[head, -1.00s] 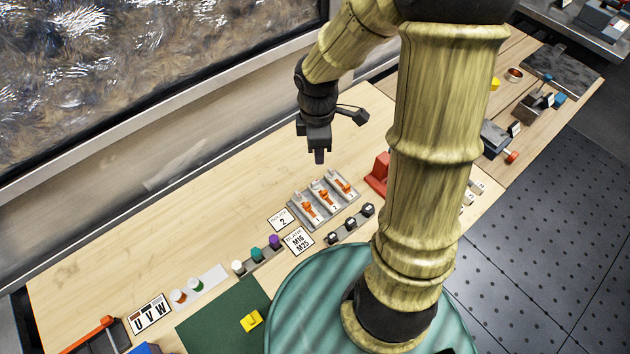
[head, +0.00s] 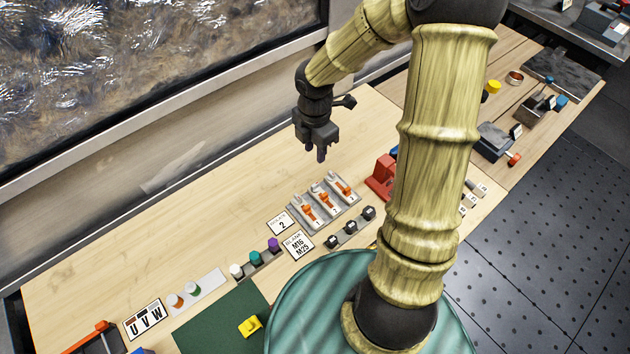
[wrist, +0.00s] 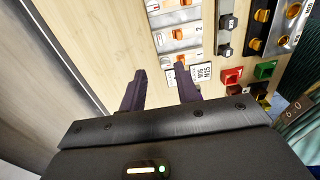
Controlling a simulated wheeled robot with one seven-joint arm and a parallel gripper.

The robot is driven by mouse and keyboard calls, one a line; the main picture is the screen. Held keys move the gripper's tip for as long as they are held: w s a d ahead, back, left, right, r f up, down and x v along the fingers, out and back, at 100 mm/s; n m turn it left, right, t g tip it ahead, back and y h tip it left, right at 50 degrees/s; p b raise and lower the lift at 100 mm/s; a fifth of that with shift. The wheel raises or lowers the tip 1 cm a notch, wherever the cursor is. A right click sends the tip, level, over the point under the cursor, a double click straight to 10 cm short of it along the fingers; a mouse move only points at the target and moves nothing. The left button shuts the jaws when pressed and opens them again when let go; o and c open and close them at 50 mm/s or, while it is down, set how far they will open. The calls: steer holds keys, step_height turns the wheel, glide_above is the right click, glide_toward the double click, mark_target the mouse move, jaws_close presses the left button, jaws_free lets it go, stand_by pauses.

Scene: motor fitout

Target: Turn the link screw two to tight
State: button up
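My gripper (head: 320,152) hangs above the wooden bench, behind the row of orange-handled switches, with nothing under its tips but bare wood. In the wrist view its two dark fingers (wrist: 160,68) are apart with nothing between them. At the upper right of the wrist view is a grey block (wrist: 272,41) with several orange-brown knobs or screws, among them one (wrist: 262,15) and another (wrist: 283,40). These may be the link screws; I cannot tell which is number two. My arm likely hides that block in the head view.
Orange-handled switches (head: 310,210) stand in a row near a small row of black-topped blocks (head: 350,227). A red block (head: 381,178) is right of them. Teal and purple caps (head: 256,257) and a green mat (head: 215,325) lie to the left. The bench's back left is clear.

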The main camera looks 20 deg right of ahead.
mark_target(315, 184)
step_height(315, 184, down, 15)
steer(key=shift+r+b, duration=0.1)
steer(key=shift+b, duration=0.75)
jaws_close()
